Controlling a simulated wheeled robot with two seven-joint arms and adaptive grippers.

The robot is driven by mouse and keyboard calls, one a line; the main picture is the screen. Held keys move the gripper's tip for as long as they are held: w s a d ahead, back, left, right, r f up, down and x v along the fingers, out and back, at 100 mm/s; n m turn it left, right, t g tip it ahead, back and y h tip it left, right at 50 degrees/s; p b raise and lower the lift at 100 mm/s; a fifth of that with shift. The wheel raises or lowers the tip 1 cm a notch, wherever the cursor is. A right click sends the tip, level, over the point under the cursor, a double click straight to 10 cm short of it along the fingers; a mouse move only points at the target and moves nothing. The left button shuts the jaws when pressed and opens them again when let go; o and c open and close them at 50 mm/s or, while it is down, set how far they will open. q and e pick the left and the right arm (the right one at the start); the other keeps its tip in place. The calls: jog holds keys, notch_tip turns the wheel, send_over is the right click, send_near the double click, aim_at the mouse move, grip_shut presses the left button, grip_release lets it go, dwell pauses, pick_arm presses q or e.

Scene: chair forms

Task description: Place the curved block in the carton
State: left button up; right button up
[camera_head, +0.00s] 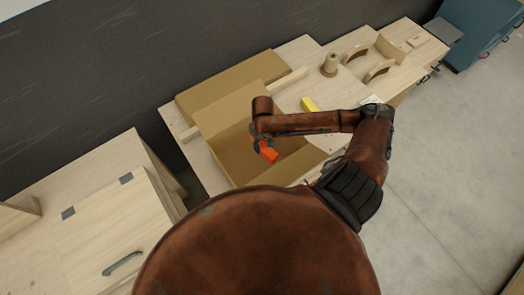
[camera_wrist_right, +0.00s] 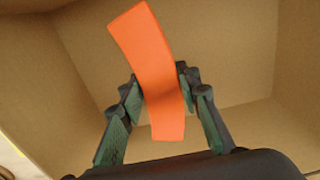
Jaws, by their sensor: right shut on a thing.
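The curved block (camera_wrist_right: 150,65) is bright orange and stands out between the two fingers of my right gripper (camera_wrist_right: 160,95) in the right wrist view. The fingers press on its sides. In the head view, my right gripper (camera_head: 263,145) hangs over the open carton with the orange block (camera_head: 267,155) below it. The carton (camera_head: 222,152) is brown cardboard with its flaps spread. Its inner walls (camera_wrist_right: 235,50) surround the block in the right wrist view. I cannot tell whether the block touches the carton's floor. My left gripper does not show.
A yellow block (camera_head: 309,104) lies on the wooden table right of the carton. A wooden spool-like piece (camera_head: 329,65) and curved wooden forms (camera_head: 379,71) stand further right. A wooden cabinet (camera_head: 115,225) is at the left. Grey floor (camera_head: 440,180) is open at the right.

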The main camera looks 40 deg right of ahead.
aim_at(263, 150)
jog(key=shift+f, duration=2.15)
jog(key=shift+f, duration=0.1)
jog(key=o, duration=1.2)
jog(key=shift+o, duration=0.2)
notch_tip(263, 150, up, 12)
jog(key=shift+r+p, duration=0.15)
jog(key=shift+p, duration=0.2)
